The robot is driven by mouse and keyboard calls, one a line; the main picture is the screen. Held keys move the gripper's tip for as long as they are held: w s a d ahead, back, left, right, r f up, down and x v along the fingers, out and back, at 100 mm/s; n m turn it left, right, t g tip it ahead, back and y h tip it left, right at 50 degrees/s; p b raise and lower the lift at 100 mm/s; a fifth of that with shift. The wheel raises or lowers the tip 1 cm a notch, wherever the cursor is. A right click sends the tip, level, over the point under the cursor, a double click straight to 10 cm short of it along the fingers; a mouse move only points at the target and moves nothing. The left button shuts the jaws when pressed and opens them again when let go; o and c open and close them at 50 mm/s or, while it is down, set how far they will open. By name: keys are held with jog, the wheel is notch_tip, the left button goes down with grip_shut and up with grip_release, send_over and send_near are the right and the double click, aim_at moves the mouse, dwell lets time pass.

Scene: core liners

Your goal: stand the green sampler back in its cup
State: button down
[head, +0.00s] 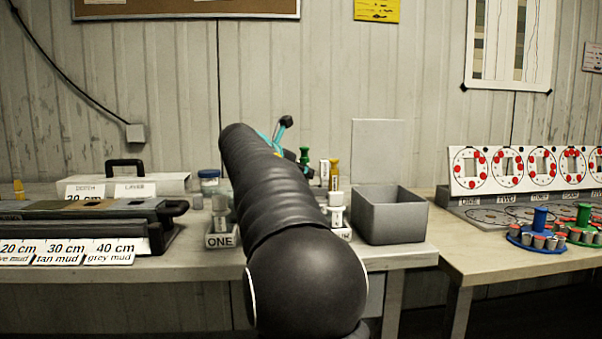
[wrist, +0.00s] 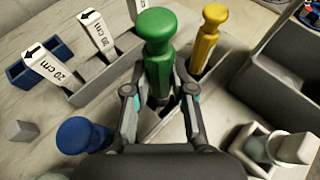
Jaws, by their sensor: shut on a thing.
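The green sampler (wrist: 157,50) is upright between the fingers of my gripper (wrist: 160,92) in the wrist view, and the gripper is shut on it. In the head view, its green top (head: 304,155) shows just right of my arm. Below the fingers is a pale-edged holder with dark openings. The sampler's lower end is hidden, so I cannot tell whether it is inside a cup or above one. The yellow sampler (wrist: 206,38) stands close to the right of the green one, and also shows in the head view (head: 334,172).
White liners marked 20 cm (wrist: 47,68) stand in a grey rack left of my gripper. A grey bin (head: 389,218) is on the right. A pale block with a grey-white piece (wrist: 290,148) sits near right. My arm hides much of the bench's middle.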

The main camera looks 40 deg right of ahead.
jog(key=shift+f+b, duration=0.7)
jog(key=shift+f, duration=0.7)
jog(key=c, duration=0.9)
grip_release()
jog(key=shift+r+p, duration=2.45)
jog(key=shift+r, duration=1.05)
jog(key=shift+a, duration=0.1)
